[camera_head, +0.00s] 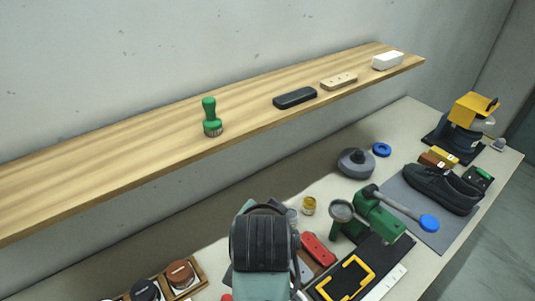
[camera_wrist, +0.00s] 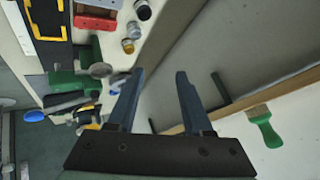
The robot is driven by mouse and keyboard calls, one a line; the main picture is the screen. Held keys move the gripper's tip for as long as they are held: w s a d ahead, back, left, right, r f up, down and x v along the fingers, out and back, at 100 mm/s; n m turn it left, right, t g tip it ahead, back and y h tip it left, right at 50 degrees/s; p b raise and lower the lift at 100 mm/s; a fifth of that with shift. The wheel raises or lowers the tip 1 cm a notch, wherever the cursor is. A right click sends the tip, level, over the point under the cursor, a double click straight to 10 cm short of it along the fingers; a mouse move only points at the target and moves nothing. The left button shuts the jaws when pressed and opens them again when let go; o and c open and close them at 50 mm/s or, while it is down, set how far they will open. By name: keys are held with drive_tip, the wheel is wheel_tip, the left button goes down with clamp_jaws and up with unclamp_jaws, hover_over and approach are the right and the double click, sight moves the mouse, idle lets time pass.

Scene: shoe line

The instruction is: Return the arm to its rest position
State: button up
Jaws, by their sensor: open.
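My gripper (camera_wrist: 158,85) is open and empty in the wrist view, its two blue-grey fingers apart with nothing between them. In the head view my arm's dark wrist part stands over the bench at bottom centre and hides some of the bench. The fingertips cannot be made out in that view. The wrist view looks at the bench from a turned angle, with the shelf edge and a green-handled brush (camera_wrist: 265,128) right of the fingers. The same brush stands on the shelf in the head view (camera_head: 211,117).
The wooden shelf (camera_head: 110,135) runs above the bench and also holds a black case (camera_head: 295,98), a tan block (camera_head: 339,81) and a white box (camera_head: 388,61). The bench holds a green clamp (camera_head: 380,218), a black shoe (camera_head: 441,188), a red block (camera_head: 318,249) and round tins (camera_head: 180,274).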

wheel_tip(320, 180, up, 26)
drive_tip(key=w+n+t+b, duration=0.2)
drive_tip(key=n+t, duration=0.2)
drive_tip(key=t, duration=0.7)
drive_tip(key=s+r+n+t+b, duration=0.2)
drive_tip(key=s+r+t, duration=0.6)
drive_tip(key=s+r, duration=0.5)
wheel_tip(320, 180, up, 4)
drive_tip(key=shift+s+d+r+n, duration=0.25)
drive_tip(key=shift+d+n, duration=0.05)
drive_tip(key=shift+n, duration=0.4)
